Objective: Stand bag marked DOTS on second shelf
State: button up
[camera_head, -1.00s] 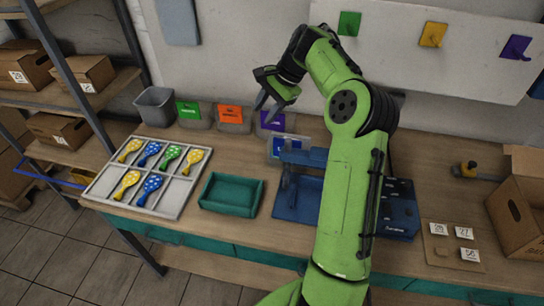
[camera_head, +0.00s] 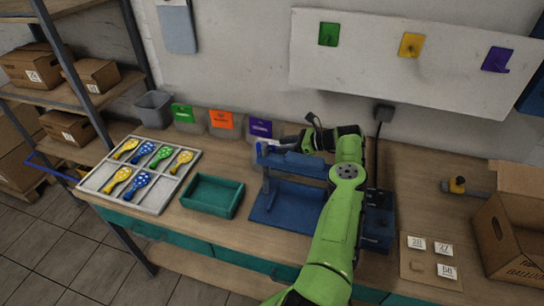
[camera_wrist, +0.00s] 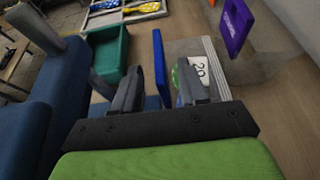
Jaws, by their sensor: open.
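My gripper (camera_head: 288,141) is open just behind the blue press at the bench's middle. In the wrist view its fingers (camera_wrist: 160,72) stand either side of an upright blue panel (camera_wrist: 157,65), seen nearly edge-on; contact cannot be told. In the head view a small blue and white piece (camera_head: 262,149) shows by the press; whether it is the same panel is unclear. A white label reading about 20 (camera_wrist: 198,70) with something green beside it lies beyond the right finger. No DOTS marking is readable. The shelf rack (camera_head: 108,102) at the left holds cardboard boxes.
The blue press (camera_head: 285,203) stands close to my gripper. A teal tray (camera_head: 212,195) and a compartment tray (camera_head: 150,208) of paddle-shaped balloons are to its left. Green, orange and purple (camera_head: 260,128) tagged holders line the wall. An open carton (camera_head: 515,225) stands at right.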

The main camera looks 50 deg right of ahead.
aim_at(270, 147)
jog(key=x, duration=0.6)
jog(key=shift+a+f, duration=0.15)
grip_shut()
